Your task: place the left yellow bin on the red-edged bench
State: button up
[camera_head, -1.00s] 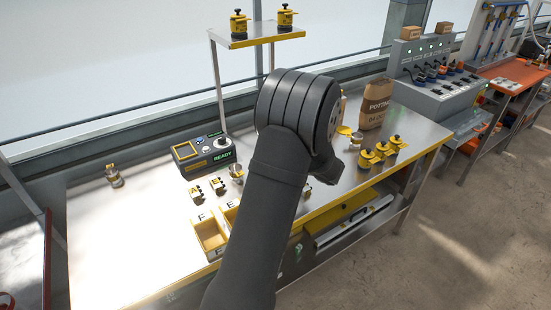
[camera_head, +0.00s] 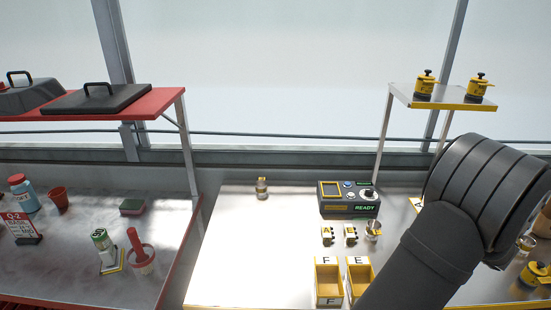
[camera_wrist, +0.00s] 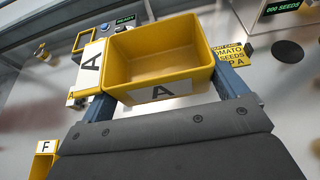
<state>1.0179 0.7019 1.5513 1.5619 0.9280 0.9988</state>
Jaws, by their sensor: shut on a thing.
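My gripper (camera_wrist: 165,72) is shut on a yellow bin (camera_wrist: 150,50) marked A, its blue fingers at the bin's two sides. The bin looks empty and is upright in the wrist view. In the head view my arm hides the gripper and this bin. The red-edged bench (camera_head: 65,262) is on the left of the head view, with a grey top. Two other yellow bins, marked F (camera_head: 328,284) and E (camera_head: 360,272), stand on the metal bench.
A red shelf (camera_head: 165,103) hangs above. A control box (camera_head: 348,198) stands on the metal bench.

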jog(key=w+a+n+y, duration=0.3)
jog(key=w+a+y, duration=0.1)
jog(key=w+a, duration=1.95)
jog(key=w+a+n+g+y, duration=0.1)
jog(key=w+a+n+y, duration=0.15)
jog(key=a, duration=1.55)
jog(key=w+a+n+g+y, duration=0.1)
jog(key=w+a, duration=0.2)
jog(key=a, duration=1.5)
jog(key=s+a+n+g+y, duration=0.1)
jog(key=s+a, duration=0.1)
jog(key=a, duration=0.7)
jog(key=s+a+n+g+y, duration=0.1)
jog(key=s+a, duration=0.1)
jog(key=a, duration=0.7)
jog(key=n+g+y, duration=0.3)
jog(key=n+g, duration=0.1)
jog(key=n, duration=0.1)
send_over(64, 274)
jog(key=f, duration=0.2)
jog(key=shift+m+h, duration=0.25)
notch_tip(64, 274, down, 20)
jog(key=shift+r, duration=0.2)
